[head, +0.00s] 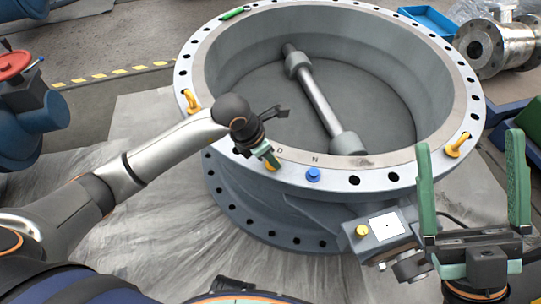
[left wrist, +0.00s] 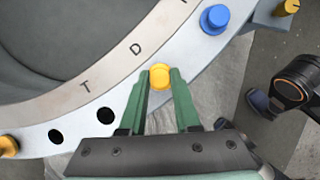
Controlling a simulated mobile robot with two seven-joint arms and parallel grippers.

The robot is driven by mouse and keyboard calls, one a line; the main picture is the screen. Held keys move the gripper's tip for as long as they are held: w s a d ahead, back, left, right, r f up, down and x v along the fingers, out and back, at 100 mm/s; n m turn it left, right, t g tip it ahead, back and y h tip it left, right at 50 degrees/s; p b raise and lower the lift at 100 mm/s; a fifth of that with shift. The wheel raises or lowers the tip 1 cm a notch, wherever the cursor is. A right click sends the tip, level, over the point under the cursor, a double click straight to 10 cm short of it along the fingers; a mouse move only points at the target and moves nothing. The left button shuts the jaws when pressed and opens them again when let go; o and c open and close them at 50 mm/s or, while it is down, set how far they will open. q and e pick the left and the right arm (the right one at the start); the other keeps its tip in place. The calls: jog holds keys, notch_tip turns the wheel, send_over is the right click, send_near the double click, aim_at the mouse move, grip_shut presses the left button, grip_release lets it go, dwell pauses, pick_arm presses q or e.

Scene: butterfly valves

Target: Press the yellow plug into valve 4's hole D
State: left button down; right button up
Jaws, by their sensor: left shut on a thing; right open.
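The big grey valve (head: 400,165) has a round bolt flange with many holes. The letter D (left wrist: 137,50) is printed on its rim in the left wrist view and also shows in the head view (head: 280,150). My left gripper (head: 273,160) is shut on the yellow plug (left wrist: 160,75), at the flange beside the D. The plug's round head shows between the green fingertips. Its lower part and the hole under it are hidden, so I cannot tell how deep it sits. My right gripper (head: 468,145) is open and empty at the right, fingers pointing up.
A blue plug (head: 314,175) sits in the flange near the N. Yellow lifting eyes stand on the flange at left (head: 191,101) and right (head: 458,145). A grey box with a white label (head: 387,226) juts from the valve's front. A green object (head: 232,13) lies on the far rim.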

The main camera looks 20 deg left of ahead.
pick_arm(q)
jog(key=shift+f, duration=0.35)
jog(key=c, duration=0.5)
grip_release()
jog(key=shift+c, duration=0.2)
jog(key=shift+o, duration=0.2)
jog(key=o, duration=0.4)
jog(key=shift+o, duration=0.2)
jog(key=shift+r, duration=0.1)
jog(key=shift+r+p, duration=2.35)
jog(key=shift+r, duration=0.65)
